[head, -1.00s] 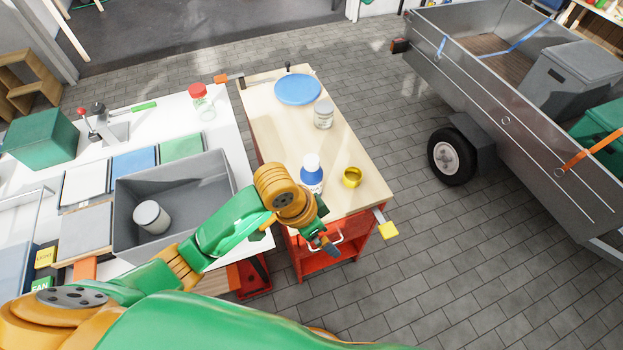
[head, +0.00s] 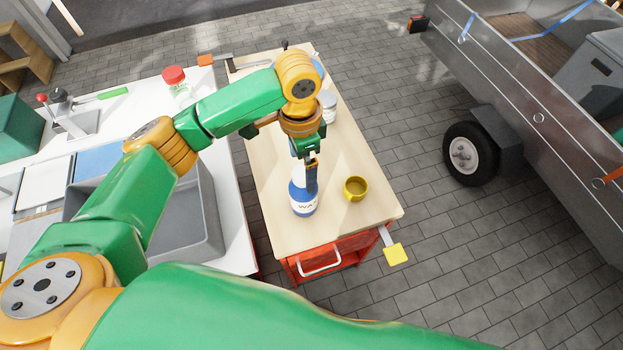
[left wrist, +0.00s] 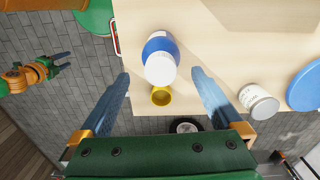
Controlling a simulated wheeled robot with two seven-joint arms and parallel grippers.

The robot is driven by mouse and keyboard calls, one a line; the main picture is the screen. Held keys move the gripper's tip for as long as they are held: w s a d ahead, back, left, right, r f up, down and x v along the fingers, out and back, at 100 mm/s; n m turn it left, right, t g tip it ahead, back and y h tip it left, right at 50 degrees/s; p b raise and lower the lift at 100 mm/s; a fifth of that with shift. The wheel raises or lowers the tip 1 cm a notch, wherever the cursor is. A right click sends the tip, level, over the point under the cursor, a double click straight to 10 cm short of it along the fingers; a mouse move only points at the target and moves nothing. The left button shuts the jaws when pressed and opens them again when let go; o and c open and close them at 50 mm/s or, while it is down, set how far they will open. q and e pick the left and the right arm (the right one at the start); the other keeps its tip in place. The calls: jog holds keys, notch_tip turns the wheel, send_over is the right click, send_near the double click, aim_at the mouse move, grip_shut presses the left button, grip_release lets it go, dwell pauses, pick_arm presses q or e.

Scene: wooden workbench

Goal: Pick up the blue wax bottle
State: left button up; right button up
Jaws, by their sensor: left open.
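The blue wax bottle (head: 301,201), with a white label, stands upright on the pale wooden top of the small cart (head: 290,235). My left gripper (head: 312,180) points down just above and beside the bottle, covering part of its top. In the left wrist view the open fingers (left wrist: 161,73) are wide apart, with the bottle (left wrist: 160,52) and its white cap showing in the gap between them. The fingers do not hold the bottle. My right gripper (left wrist: 66,60) shows small at the left of the left wrist view, with its fingers apart and empty.
A yellow cup (head: 356,188) stands close to the right of the bottle. A labelled can (head: 328,105) and a blue disc (left wrist: 305,88) are farther back on the cart. A grey bin (head: 195,215) is on the white bench at left. A trailer (head: 540,110) stands at right.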

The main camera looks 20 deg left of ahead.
aim_at(304, 192)
pick_arm(q)
jog(key=shift+f+b, duration=0.35)
jog(key=shift+f, duration=0.35)
jog(key=shift+s, duration=0.2)
jog(key=shift+s+f, duration=0.15)
jog(key=shift+f, duration=0.1)
jog(key=f, duration=0.4)
jog(key=f+p, duration=0.1)
jog(key=f, duration=0.1)
jog(key=shift+w+f, duration=0.15)
jog(key=shift+w, duration=0.2)
grip_shut()
pick_arm(e)
jog(key=shift+s+f, duration=0.1)
jog(key=shift+f, duration=0.2)
